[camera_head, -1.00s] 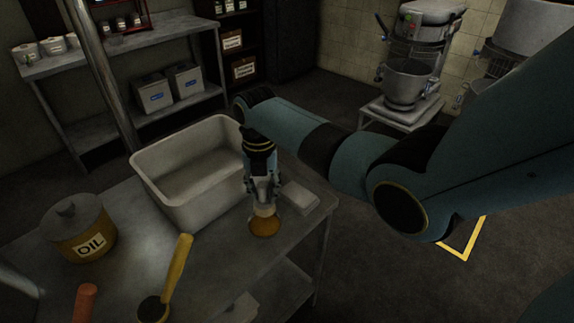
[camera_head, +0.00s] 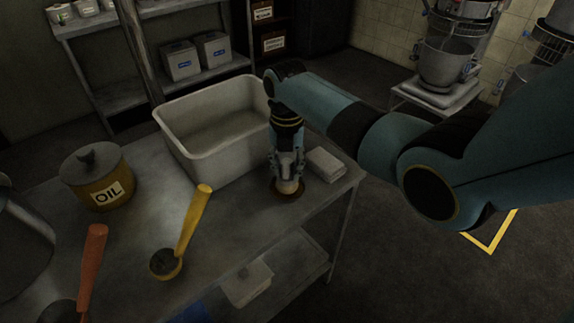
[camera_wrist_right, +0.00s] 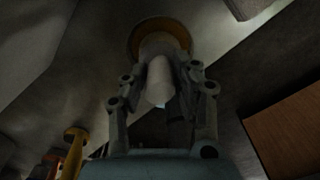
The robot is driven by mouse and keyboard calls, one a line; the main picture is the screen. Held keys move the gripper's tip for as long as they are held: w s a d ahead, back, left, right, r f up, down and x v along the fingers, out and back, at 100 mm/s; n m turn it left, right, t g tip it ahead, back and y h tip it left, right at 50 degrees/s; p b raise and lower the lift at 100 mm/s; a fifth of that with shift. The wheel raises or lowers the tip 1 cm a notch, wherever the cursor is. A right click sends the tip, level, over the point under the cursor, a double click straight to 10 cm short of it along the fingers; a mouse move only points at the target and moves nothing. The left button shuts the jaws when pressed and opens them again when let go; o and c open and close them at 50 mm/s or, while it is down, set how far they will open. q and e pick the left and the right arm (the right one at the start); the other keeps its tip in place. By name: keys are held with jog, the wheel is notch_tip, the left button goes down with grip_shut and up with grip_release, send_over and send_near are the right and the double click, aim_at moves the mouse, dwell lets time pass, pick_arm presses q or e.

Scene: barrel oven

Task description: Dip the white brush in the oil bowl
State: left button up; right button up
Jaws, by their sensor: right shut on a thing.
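My right gripper (camera_head: 287,172) is shut on the white brush (camera_wrist_right: 158,82), which shows as a pale rounded handle between the fingers in the right wrist view. The gripper points down at the table's right part. The brush's lower end is at a round brown oil bowl (camera_head: 288,195); the bowl's rim shows around it in the right wrist view (camera_wrist_right: 140,36). The bristles are hidden, and I cannot tell how deep they reach. My left gripper is not in view.
A large pale bin (camera_head: 190,150) stands just behind and left of the gripper, and a small pale block (camera_head: 325,166) lies right of it. A lidded OIL pot (camera_head: 97,185), a yellow-handled tool (camera_head: 193,222) and a red-handled tool (camera_head: 93,262) are on the table's left.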

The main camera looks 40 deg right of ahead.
jog(key=shift+f+b, duration=0.35)
jog(key=shift+f, duration=0.1)
dwell(0.9)
jog(key=shift+p, duration=0.3)
dwell(1.2)
notch_tip(320, 180, up, 7)
jog(key=p, duration=0.7)
jog(key=shift+p, duration=0.35)
jog(key=shift+s+f, duration=0.1)
